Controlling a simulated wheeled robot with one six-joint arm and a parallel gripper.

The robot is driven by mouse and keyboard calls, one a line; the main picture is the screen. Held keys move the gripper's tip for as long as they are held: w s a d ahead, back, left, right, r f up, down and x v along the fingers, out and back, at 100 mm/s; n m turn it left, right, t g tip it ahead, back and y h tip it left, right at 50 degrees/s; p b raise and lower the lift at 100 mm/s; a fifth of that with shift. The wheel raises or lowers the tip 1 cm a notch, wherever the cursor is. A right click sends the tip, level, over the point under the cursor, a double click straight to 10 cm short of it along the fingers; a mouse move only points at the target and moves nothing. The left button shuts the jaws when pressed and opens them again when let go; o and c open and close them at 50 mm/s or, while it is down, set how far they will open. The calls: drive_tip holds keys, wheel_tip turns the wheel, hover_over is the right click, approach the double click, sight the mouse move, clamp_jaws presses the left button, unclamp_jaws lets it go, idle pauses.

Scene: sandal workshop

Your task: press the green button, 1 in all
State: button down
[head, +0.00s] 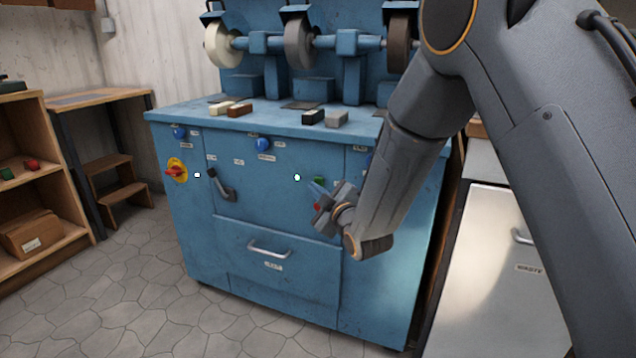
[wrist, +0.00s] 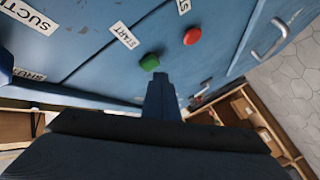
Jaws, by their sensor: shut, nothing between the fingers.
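The green button (wrist: 150,62) is on the blue front panel (wrist: 95,65) of the grinding machine, beside a label reading START. In the head view the green button (head: 319,181) shows just above my gripper (head: 317,190). My gripper is shut and empty. In the wrist view its fingertips (wrist: 160,78) end right beside the green button, slightly right of and below it; I cannot tell whether they touch it. The red button (wrist: 192,36) is farther right on the panel, and in the head view it shows (head: 317,207) partly behind my gripper.
A yellow and red rotary switch (head: 176,170), a dark lever (head: 222,186) and blue knobs (head: 263,144) are on the same panel. A drawer handle (head: 268,249) sticks out below. A wooden shelf (head: 62,215) stands at left, and the floor (head: 150,300) in front is clear.

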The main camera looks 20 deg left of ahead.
drive_tip(key=shift+s, duration=0.2)
drive_tip(key=s+p, duration=0.1)
drive_tip(key=s, duration=0.4)
drive_tip(key=shift+a+p, duration=0.2)
drive_tip(key=shift+p, duration=0.15)
drive_tip(key=shift+w+d, duration=0.1)
idle(0.7)
drive_tip(key=s+d+m+g+h, duration=0.65)
drive_tip(key=s+d, duration=0.35)
drive_tip(key=d, duration=0.4)
drive_tip(key=s+d+r+m+g+h, duration=0.1)
drive_tip(key=s+d+m+g+h, duration=0.15)
drive_tip(key=s+d, duration=0.75)
drive_tip(key=s+d+m+g+h, duration=0.2)
drive_tip(key=s+d+m+g, duration=0.25)
drive_tip(key=s, duration=0.85)
drive_tip(key=s+d+r+m+p, duration=0.1)
drive_tip(key=d+r+m+p, duration=0.3)
drive_tip(key=d+r+p, duration=1)
wheel_tip(320, 180, up, 4)
drive_tip(key=p, duration=0.9)
drive_tip(key=shift+d+p, duration=0.3)
drive_tip(key=shift+d, duration=0.1)
